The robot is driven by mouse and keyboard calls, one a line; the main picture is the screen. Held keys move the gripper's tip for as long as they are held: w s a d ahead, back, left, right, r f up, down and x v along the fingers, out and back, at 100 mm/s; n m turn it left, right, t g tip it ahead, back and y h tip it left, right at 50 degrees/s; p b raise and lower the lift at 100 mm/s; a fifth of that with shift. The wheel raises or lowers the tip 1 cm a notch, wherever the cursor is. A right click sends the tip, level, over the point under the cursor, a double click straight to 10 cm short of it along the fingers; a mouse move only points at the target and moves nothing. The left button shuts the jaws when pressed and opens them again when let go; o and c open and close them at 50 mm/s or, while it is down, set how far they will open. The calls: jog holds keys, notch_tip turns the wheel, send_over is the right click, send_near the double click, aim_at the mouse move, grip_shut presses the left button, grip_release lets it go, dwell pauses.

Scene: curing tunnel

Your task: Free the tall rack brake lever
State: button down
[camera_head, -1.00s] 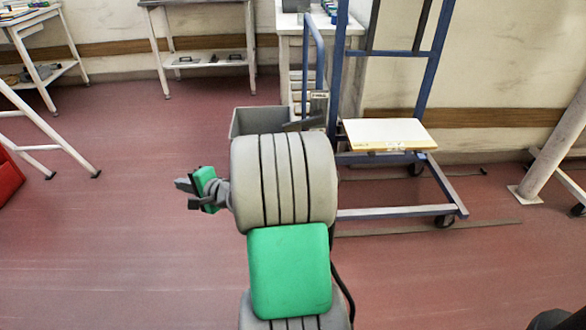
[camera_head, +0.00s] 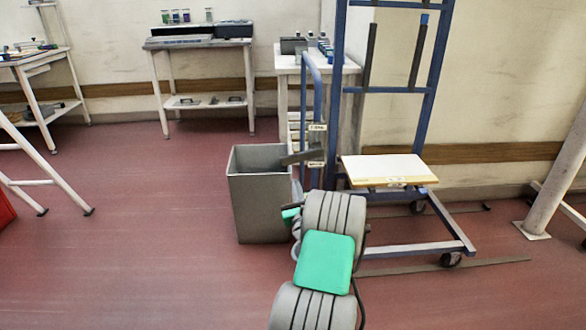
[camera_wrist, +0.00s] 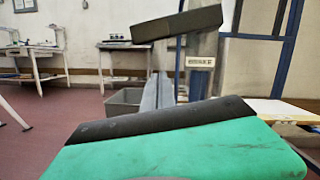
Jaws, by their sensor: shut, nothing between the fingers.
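The tall rack (camera_head: 337,90) is a blue wheeled frame at centre right in the head view. Its brake lever, a dark flat bar (camera_head: 300,156), sticks out leftward above a grey bin, beside a small label (camera_head: 315,165). In the wrist view the lever (camera_wrist: 177,24) crosses the upper middle, with the label (camera_wrist: 200,62) below its right part. My gripper (camera_wrist: 160,78) is shut and empty, its grey fingers pointing forward below the lever and apart from it in the picture.
The grey open bin (camera_head: 262,195) stands left of the rack, close to my arm. A pale board (camera_head: 387,169) lies on the rack. A white table (camera_head: 290,65) stands behind, a bench (camera_head: 200,40) farther left.

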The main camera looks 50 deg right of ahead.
aim_at(302, 154)
jog(key=r, duration=0.1)
jog(key=w+r, duration=0.1)
jog(key=r, duration=0.2)
jog(key=shift+w+d+p, duration=0.2)
jog(key=shift+w+p, duration=0.2)
jog(key=shift+r+p, duration=0.25)
jog(key=shift+p, duration=0.1)
